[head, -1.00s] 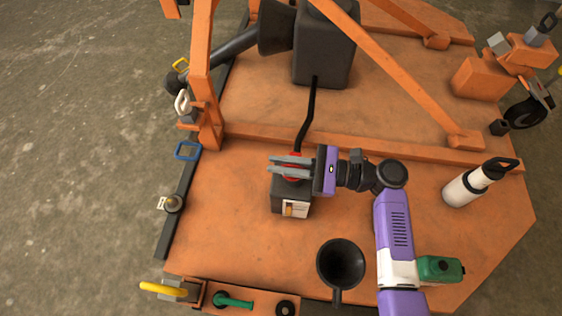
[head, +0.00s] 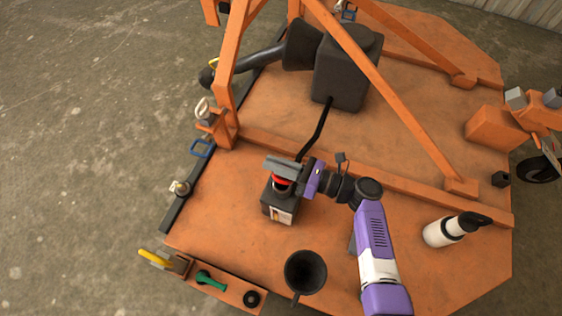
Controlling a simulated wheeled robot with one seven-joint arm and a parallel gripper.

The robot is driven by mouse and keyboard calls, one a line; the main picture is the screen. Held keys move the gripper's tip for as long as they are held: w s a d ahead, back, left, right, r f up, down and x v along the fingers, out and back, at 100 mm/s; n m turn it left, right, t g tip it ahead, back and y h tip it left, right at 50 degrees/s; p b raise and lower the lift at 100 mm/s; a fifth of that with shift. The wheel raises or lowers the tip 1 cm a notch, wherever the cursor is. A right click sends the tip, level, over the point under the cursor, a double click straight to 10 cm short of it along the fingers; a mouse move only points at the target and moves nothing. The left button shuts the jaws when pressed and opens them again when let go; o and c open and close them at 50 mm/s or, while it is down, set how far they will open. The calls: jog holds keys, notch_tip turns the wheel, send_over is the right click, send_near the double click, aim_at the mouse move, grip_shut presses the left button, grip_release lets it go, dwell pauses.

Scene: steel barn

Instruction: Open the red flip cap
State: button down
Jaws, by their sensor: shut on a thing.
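The red flip cap (head: 281,182) shows as a thin red edge on top of a small dark box-shaped container (head: 270,207) with a pale label on its front. My gripper (head: 282,165) reaches in from the right, its grey fingers over the top of the cap and shut on it. The fingers hide most of the cap. A dark round neck shows just under the red edge. I cannot tell how far the cap is tilted or lifted.
A black hose (head: 316,134) runs from a large black tank (head: 345,75) to behind the container. A black funnel (head: 305,272) stands in front. An orange beam (head: 400,184) crosses behind my arm.

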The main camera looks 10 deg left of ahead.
jog(key=w+d+f+m, duration=0.1)
jog(key=w+m, duration=0.5)
jog(key=m, duration=0.7)
jog(key=shift+w+d+f, duration=0.2)
jog(key=shift+w+f, duration=0.05)
jog(key=shift+f, duration=0.3)
jog(key=shift+m, duration=0.3)
jog(key=c, duration=1.7)
grip_release()
jog(key=shift+o, duration=0.9)
jog(key=shift+w, duration=0.1)
jog(key=s+d+p, duration=0.1)
jog(key=d, duration=0.6)
jog(key=shift+s+d, duration=0.3)
